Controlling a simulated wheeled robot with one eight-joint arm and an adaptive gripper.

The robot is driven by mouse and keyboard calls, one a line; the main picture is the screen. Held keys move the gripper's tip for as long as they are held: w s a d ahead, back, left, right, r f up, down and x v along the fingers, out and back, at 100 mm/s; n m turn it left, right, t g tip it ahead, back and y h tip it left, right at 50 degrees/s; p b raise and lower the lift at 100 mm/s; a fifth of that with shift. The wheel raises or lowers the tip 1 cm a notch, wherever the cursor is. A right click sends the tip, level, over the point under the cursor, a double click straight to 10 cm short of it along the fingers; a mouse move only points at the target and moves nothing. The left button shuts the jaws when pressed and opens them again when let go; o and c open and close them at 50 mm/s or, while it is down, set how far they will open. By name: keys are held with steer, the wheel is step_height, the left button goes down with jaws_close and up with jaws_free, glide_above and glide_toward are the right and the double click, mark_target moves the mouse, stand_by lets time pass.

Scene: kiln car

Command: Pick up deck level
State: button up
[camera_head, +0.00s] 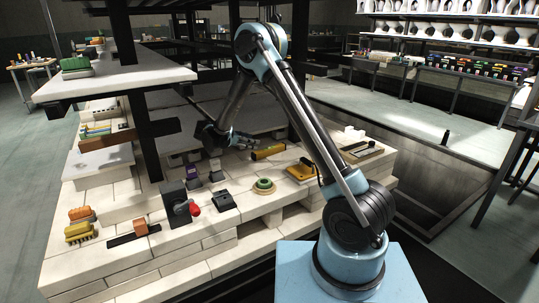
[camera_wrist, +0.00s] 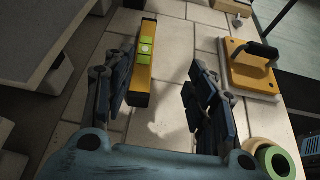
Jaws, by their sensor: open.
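The deck level is a yellow and black bar with a green-yellow vial window. In the wrist view the deck level (camera_wrist: 146,65) lies on the pale bricks, its near end close to my left finger. In the head view the deck level (camera_head: 268,152) lies on the brick deck, just right of my gripper (camera_head: 232,139). In the wrist view my gripper (camera_wrist: 160,105) is open and empty, with bare brick between its dark fingers. The level lies ahead of the fingers, nearer the left one. I cannot tell the height of the fingers above the deck.
A yellow float with a black handle (camera_wrist: 252,65) lies to the right, and a green-and-tan tape roll (camera_wrist: 275,160) at lower right. A raised grey slab (camera_wrist: 42,40) is at left. Several tools, including a red-knobbed black device (camera_head: 180,205), lie on the deck in the head view.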

step_height(320, 180, down, 2)
steer(key=a+f+n, duration=0.1)
steer(key=a, duration=0.2)
glide_toward(267, 149)
steer(key=shift+t, duration=0.4)
steer(key=x, duration=0.6)
steer(key=shift+s+d+f, duration=0.15)
steer(key=shift+d, duration=0.2)
steer(key=shift+x, duration=2.65)
steer(key=shift+a+f, duration=0.1)
steer(key=shift+a, duration=0.1)
jaws_close()
